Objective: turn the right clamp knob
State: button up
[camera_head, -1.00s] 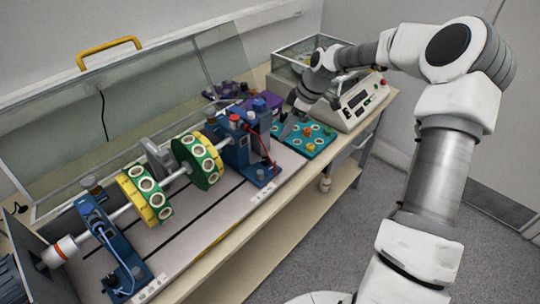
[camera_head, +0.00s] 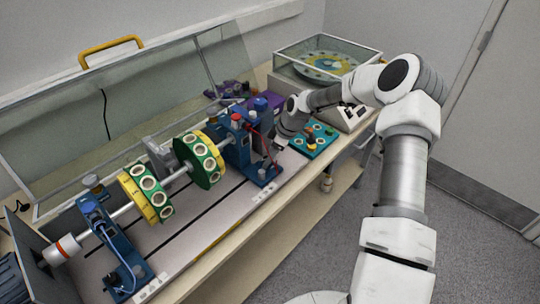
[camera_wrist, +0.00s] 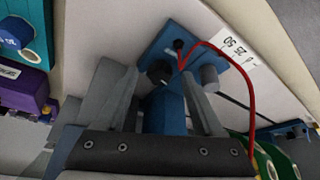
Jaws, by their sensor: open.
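The right blue stand (camera_head: 237,150) carries the right end of the shaft, beside the green-and-yellow disc. In the wrist view its blue foot plate (camera_wrist: 180,48) bears a black round knob (camera_wrist: 160,72) and a grey cylindrical knob (camera_wrist: 209,77). Which of these is the right clamp knob I cannot tell. My gripper (camera_wrist: 152,88) is open, with its fingers spread on either side of the stand's blue body. The black knob shows between the fingers, and the grey one shows beyond the right finger. In the head view my gripper is just right of the stand, its fingertips unclear.
A red wire (camera_wrist: 238,75) loops from the foot plate across the right of the wrist view. A teal panel with knobs (camera_head: 322,148) lies right of the stand. A purple box (camera_head: 268,100) stands behind. The raised clear cover (camera_head: 120,110) is at the back left.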

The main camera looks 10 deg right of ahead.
grip_shut()
jog(key=shift+b, duration=0.3)
jog(key=m+b, duration=0.1)
jog(key=m+t+b, duration=0.1)
jog(key=m, duration=0.1)
jog(key=shift+s+a+f+h, duration=0.1)
jog(key=shift+s+f+h, duration=0.05)
jog(key=shift+h, duration=0.25)
jog(key=m+t+h+b, duration=0.1)
jog(key=m+b, duration=0.2)
jog(key=shift+s+a+m, duration=0.1)
jog(key=shift+a+m, duration=0.05)
jog(key=shift+m, duration=0.15)
jog(key=m+b, duration=0.1)
jog(key=m, duration=0.1)
jog(key=m+h+b, duration=0.1)
jog(key=m+b, duration=0.1)
jog(key=shift+a+t, duration=0.2)
jog(key=shift+t, duration=0.1)
jog(key=shift+m+h+b, duration=0.4)
jog(key=shift+m+h, duration=0.1)
jog(key=shift+m, duration=0.2)
jog(key=shift+r, duration=0.2)
